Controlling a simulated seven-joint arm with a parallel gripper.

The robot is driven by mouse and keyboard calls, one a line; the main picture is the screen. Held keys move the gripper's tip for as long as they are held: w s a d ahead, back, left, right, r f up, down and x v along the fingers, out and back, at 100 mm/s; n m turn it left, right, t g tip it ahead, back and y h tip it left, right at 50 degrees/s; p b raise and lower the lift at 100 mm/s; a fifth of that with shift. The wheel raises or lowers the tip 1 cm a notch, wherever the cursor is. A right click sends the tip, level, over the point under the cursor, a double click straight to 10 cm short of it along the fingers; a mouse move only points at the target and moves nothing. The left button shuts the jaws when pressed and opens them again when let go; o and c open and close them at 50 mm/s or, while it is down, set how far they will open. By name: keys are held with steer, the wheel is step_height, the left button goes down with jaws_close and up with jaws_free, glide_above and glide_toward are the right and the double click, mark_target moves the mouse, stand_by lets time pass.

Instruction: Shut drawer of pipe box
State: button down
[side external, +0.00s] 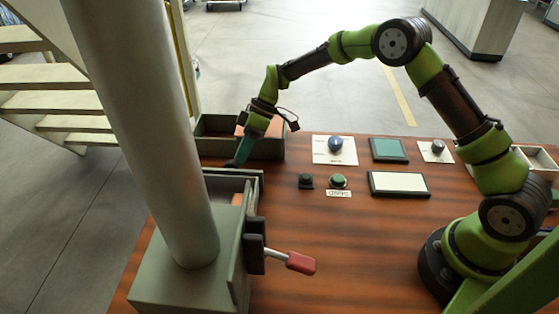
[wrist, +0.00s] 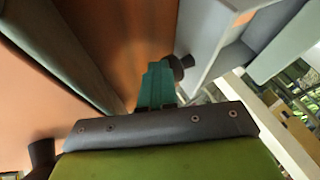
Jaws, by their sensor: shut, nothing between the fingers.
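The pipe box (side external: 185,270) is a grey-green box at the lower left of the side view, with a thick grey pipe (side external: 135,100) standing on it. Its drawer (side external: 238,174) appears to stick out at the far side, towards the dark tray. My gripper (side external: 238,158) is shut and empty, pointing down by the far edge of the drawer. In the wrist view, the teal fingers (wrist: 157,86) are together beside a dark round knob (wrist: 182,64) on a grey panel (wrist: 205,45). I cannot tell whether they touch it.
A dark open tray (side external: 215,125) with an orange interior stands just behind my gripper. A red-handled lever (side external: 300,263) projects from the box's right side. Buttons, a green panel (side external: 388,150) and a white panel (side external: 398,184) lie right on the wooden table (side external: 350,235).

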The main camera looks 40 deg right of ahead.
steer(key=s+a, duration=1)
steer(key=shift+a, duration=0.1)
steer(key=shift+r, duration=0.1)
steer(key=v, duration=0.9)
steer(key=s+d+r+m+t+h, duration=0.2)
steer(key=s+d+r+m+t, duration=0.2)
steer(key=s+d+r+m, duration=0.2)
steer(key=s+d+r+m+t+h, duration=0.3)
steer(key=s+d+r+m, duration=0.4)
steer(key=s+d, duration=0.3)
steer(key=s, duration=0.2)
steer(key=shift+s+d+r+m+t, duration=0.15)
steer(key=shift+s+d+m+t, duration=0.2)
steer(key=shift+m+t, duration=0.05)
